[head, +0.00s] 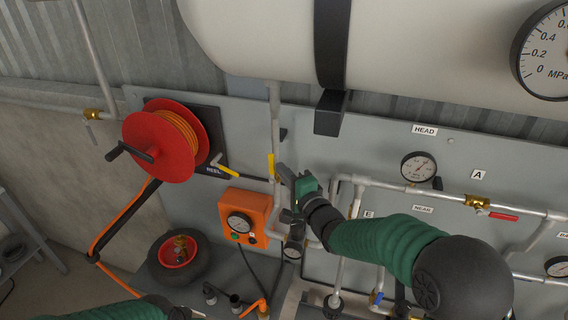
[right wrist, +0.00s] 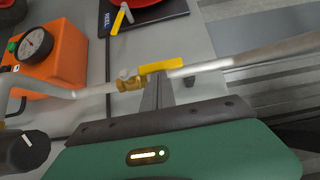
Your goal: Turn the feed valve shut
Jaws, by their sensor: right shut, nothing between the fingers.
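A valve with a yellow lever (head: 271,165) sits on the vertical pipe left of my right gripper; I take it as the feed valve, though no label on it is readable. In the right wrist view the yellow lever (right wrist: 160,66) lies roughly along the pipe, beside its brass body (right wrist: 130,84). My right gripper (head: 282,172) is shut and empty, its fingertips (right wrist: 158,78) right at the lever; I cannot tell whether they touch it. Of my left arm only a green part shows at the bottom of the head view; its gripper is out of sight.
A red hose reel (head: 160,141) and its own yellow-handled valve (head: 224,170) are to the left. An orange gauge box (head: 241,215) stands below. The white tank (head: 260,40) hangs above. Pipes with a red-handled valve (head: 503,216) and a gauge (head: 419,167) lie right.

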